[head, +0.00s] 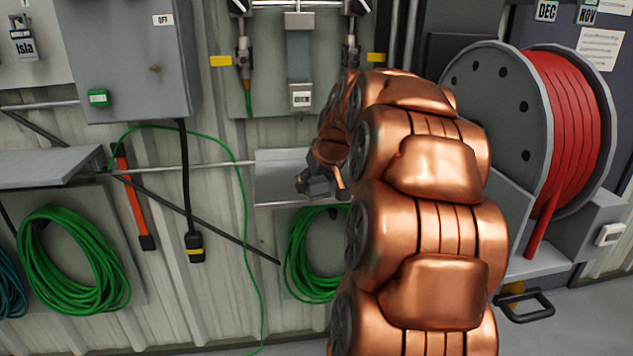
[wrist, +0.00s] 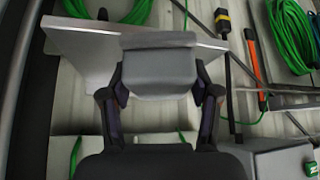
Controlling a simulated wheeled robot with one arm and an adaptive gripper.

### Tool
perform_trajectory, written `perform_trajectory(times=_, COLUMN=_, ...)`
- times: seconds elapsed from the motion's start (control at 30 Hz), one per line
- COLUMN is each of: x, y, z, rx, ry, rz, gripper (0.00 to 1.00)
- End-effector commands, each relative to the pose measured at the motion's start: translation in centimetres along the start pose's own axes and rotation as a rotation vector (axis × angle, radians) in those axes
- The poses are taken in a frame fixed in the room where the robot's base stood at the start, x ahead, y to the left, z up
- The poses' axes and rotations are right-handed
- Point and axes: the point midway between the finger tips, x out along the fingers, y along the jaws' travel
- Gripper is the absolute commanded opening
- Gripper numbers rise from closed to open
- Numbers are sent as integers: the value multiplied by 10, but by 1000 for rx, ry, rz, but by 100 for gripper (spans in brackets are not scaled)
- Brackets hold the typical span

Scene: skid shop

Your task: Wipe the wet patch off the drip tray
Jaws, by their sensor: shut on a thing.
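The drip tray (head: 275,182) is a pale grey metal shelf on the corrugated wall, left of my arm in the head view. It also shows behind the held block in the wrist view (wrist: 80,45). My gripper (head: 322,183) is at the tray's right part, partly hidden by my copper arm. In the wrist view my gripper (wrist: 161,88) is shut on a grey block (wrist: 160,66), one finger on each side. The block overlaps the tray in that picture; whether they touch I cannot tell. I cannot make out a wet patch; the block and arm hide part of the tray.
A red hose reel (head: 565,130) stands right of my arm. Green coiled cables (head: 70,262) hang at the left, another coil (head: 312,255) below the tray. A grey switch box (head: 130,60), an orange-handled tool (head: 130,195) and a black plug (head: 195,245) are on the wall.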

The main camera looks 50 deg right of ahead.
Motion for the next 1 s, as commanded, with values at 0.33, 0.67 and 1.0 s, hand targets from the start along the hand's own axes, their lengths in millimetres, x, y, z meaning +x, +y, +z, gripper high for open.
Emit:
perform_trajectory(times=0.33, x=24, y=10, z=-22, rx=0, ry=0, rz=1, gripper=26)
perform_trajectory(times=0.67, x=48, y=19, z=-42, rx=0, ry=2, rz=1, gripper=26)
perform_trajectory(times=1.0, x=72, y=28, z=-62, rx=-1, ry=2, rz=1, gripper=26)
